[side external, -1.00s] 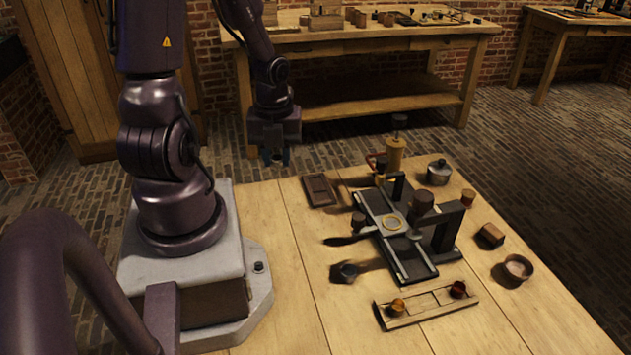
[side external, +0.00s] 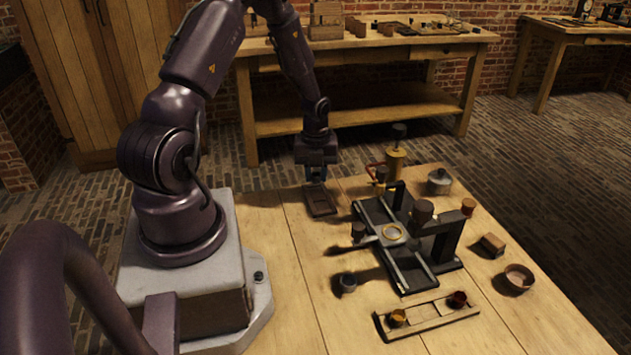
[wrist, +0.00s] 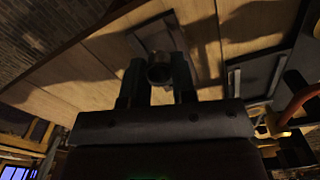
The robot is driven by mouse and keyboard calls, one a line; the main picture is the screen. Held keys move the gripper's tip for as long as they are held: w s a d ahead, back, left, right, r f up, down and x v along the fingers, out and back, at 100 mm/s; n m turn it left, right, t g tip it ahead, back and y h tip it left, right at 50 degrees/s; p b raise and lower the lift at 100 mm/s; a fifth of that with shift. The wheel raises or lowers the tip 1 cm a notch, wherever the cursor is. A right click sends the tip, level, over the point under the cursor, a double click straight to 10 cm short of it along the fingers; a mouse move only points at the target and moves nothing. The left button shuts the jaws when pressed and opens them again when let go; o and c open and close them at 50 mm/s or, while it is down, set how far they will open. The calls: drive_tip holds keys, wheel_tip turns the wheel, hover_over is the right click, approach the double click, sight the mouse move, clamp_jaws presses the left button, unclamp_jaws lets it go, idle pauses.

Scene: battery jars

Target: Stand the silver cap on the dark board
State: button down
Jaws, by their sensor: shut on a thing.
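The silver cap (wrist: 159,72) shows in the wrist view as a small round grey piece with a dark middle. My gripper (wrist: 158,82) is shut on it, one finger on each side. In the side view my gripper (side external: 316,180) hangs at the far edge of the dark board (side external: 320,201), and the cap is too small and shaded to make out there. The board is a flat, dark brown rectangle with a raised rim, lying on the table's far left part. In the wrist view the board (wrist: 148,42) lies just beyond the cap; I cannot tell whether they touch.
A black press-like fixture (side external: 405,245) stands right of the board, with a brass pump (side external: 395,163) behind it. A small dark cup (side external: 347,283), a wooden rack (side external: 430,318), a lidded pot (side external: 439,181) and a round bowl (side external: 518,277) surround it. The table's near left is clear.

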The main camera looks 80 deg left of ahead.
sight(315, 181)
drive_tip(key=shift+f, duration=1.3)
drive_tip(key=shift+f, duration=0.2)
drive_tip(key=c, duration=0.9)
unclamp_jaws()
drive_tip(key=shift+r, duration=0.15)
